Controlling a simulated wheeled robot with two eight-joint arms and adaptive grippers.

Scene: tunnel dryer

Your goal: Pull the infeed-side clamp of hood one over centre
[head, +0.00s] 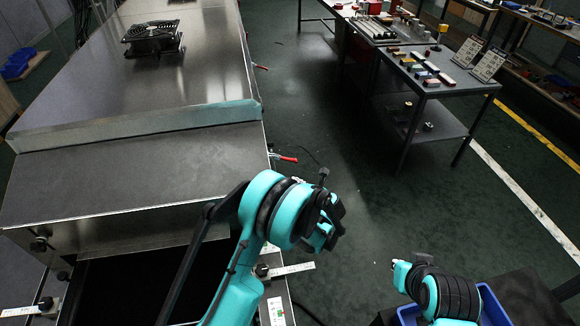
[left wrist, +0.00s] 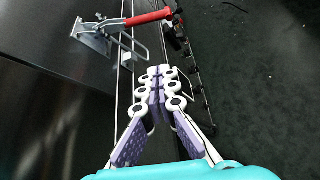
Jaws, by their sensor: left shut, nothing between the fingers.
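The near toggle clamp has a red handle (head: 288,158) that sticks out from the long side of the metal hood (head: 140,165). In the left wrist view the red handle (left wrist: 148,17) lies across the top, joined to a silver clamp base (left wrist: 92,38) with a wire loop beside it. My left gripper (left wrist: 162,73) is shut and empty, its tips below the handle in that picture and apart from it. In the head view my left wrist hides its fingers. My right gripper (head: 402,272) is low at the right; its fingers are not clear.
More red handles (head: 261,67) show farther along the hood. A black fan (head: 152,38) sits on top. A grey table (head: 430,80) with small parts stands at the upper right. A blue crate (head: 492,303) is beneath my right arm. The floor between is mostly clear.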

